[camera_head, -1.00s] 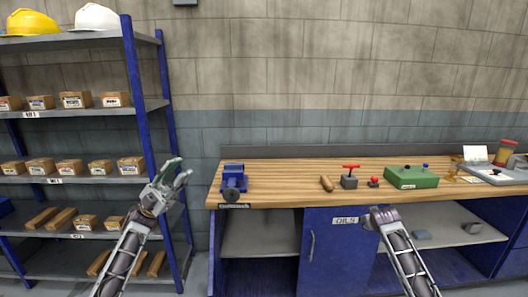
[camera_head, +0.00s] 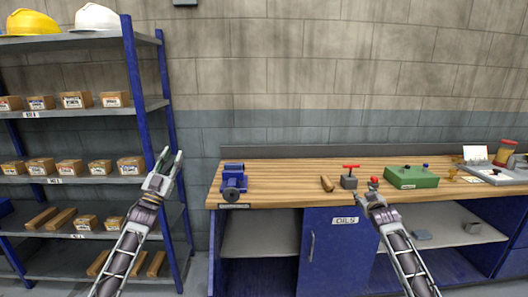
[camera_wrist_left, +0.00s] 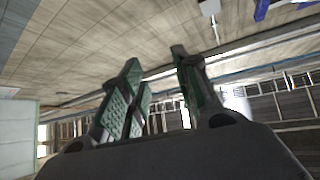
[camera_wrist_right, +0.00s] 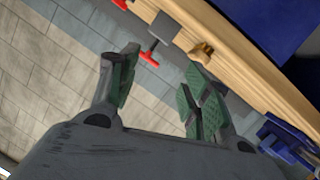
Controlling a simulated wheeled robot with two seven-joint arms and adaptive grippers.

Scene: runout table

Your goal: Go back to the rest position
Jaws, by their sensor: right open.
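My left gripper (camera_head: 169,155) is raised in front of the blue shelf rack's right post, fingers pointing up. In the left wrist view its two green-padded fingers (camera_wrist_left: 160,88) stand apart with nothing between them. My right gripper (camera_head: 366,194) is in front of the workbench's front edge, below the red-knobbed block. In the right wrist view its fingers (camera_wrist_right: 160,80) are spread and empty. The workbench (camera_head: 280,185) has a wooden top and blue cabinets below.
The rack (camera_head: 138,95) holds several cartons. Bare wall lies between rack and bench.

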